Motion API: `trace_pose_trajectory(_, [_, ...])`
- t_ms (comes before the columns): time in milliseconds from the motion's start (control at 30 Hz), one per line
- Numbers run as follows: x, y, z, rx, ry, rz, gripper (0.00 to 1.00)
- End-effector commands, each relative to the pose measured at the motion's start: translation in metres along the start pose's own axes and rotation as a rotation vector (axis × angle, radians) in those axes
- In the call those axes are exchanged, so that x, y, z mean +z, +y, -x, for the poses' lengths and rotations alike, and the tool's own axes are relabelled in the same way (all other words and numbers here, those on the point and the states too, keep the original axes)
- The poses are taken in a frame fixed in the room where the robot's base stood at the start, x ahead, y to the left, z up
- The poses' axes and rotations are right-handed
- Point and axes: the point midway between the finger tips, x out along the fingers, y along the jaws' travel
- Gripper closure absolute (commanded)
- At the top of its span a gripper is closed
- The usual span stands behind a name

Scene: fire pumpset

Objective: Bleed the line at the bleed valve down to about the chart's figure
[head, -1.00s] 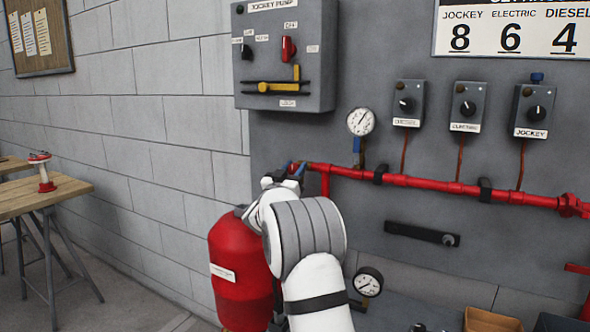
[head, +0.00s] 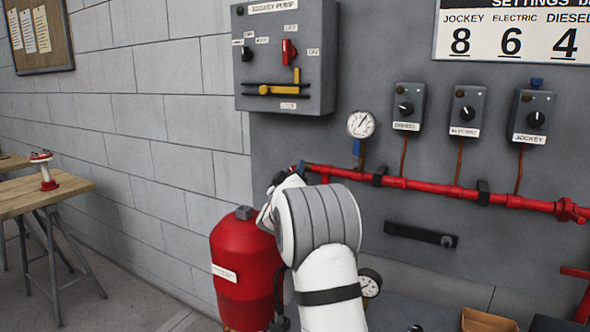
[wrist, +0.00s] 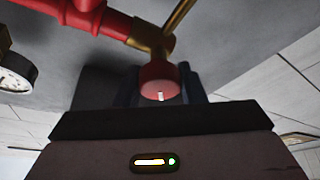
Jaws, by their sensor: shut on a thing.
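My gripper (wrist: 160,88) is shut on a red round knob (wrist: 158,76) with a white mark, apparently the bleed valve's knob. It hangs below a brass fitting (wrist: 150,36) at the end of the red pipe (wrist: 85,12). In the head view my arm's wrist hides the knob and most of the gripper at the pipe's left end (head: 318,170). The pressure gauge (head: 360,125) stands above the pipe; its needle points up and right, its figures too small to read. The settings chart (head: 512,35) shows JOCKEY 8, ELECTRIC 6, DIESEL 4.
A red tank (head: 243,265) stands left of my arm. The jockey pump panel (head: 285,60) hangs above. Three switch boxes (head: 467,110) are on the wall at right. A second gauge (head: 370,282) sits low beside my arm. A wooden table (head: 40,195) stands at far left.

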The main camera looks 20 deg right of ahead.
Motion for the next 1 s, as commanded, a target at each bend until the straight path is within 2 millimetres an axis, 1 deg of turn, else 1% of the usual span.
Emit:
trace_pose_trajectory(500, [-0.0015,-0.0015,0.0005,-0.011,0.003,0.020,0.86])
trace_pose_trajectory(533, [-0.0015,-0.0015,0.0005,-0.011,0.003,0.020,0.61])
trace_pose_trajectory(600, [-0.0013,-0.0013,0.0004,-0.011,0.003,0.020,0.56])
trace_pose_trajectory(733, [-0.0009,-0.0010,0.0003,-0.010,0.002,0.020,0.45])
trace_pose_trajectory(1000, [-0.0006,-0.0008,0.0018,-0.009,0.001,0.020,0.44])
